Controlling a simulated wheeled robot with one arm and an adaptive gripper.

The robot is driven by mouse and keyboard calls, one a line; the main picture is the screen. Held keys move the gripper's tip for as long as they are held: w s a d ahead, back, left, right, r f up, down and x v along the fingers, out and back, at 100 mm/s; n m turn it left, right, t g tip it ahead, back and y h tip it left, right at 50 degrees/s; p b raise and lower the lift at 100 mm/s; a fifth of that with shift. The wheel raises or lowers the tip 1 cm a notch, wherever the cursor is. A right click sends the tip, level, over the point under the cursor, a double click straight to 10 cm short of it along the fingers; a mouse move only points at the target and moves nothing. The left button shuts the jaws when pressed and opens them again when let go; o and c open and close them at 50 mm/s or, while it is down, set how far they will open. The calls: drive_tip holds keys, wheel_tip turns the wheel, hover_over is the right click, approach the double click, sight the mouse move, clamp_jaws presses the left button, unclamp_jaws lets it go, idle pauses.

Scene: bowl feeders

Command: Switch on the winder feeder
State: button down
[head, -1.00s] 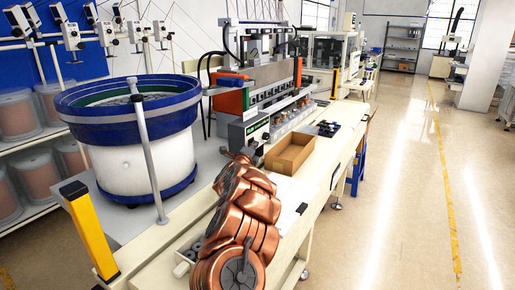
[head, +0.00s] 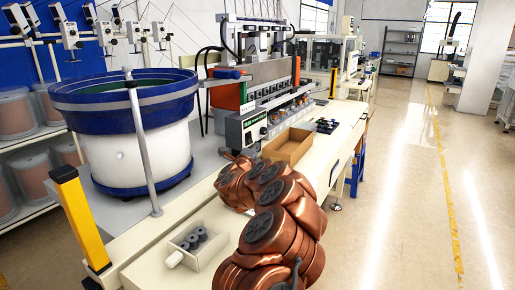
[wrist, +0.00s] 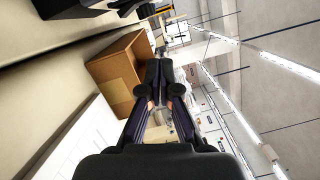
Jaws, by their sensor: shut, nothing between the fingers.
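The bowl feeder (head: 140,150), with a blue bowl on a white drum and a blue foot, stands on the bench at the left in the head view. No switch can be made out on it. A grey control box with a green label (head: 254,133) sits on the front of the winding machine (head: 270,85), right of the feeder. My gripper (wrist: 160,72) is shut and empty in the wrist view, its dark fingers together. In the head view my copper-coloured arm largely hides it, near the bench, in front of the control box.
A pale tray (head: 193,245) of dark cylinders lies at the bench front. A yellow post (head: 80,220) stands left. The floor right is clear.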

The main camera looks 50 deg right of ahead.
drive_tip(key=shift+b+v, duration=0.55)
drive_tip(key=shift+v, duration=1.6)
drive_tip(key=shift+r, duration=0.2)
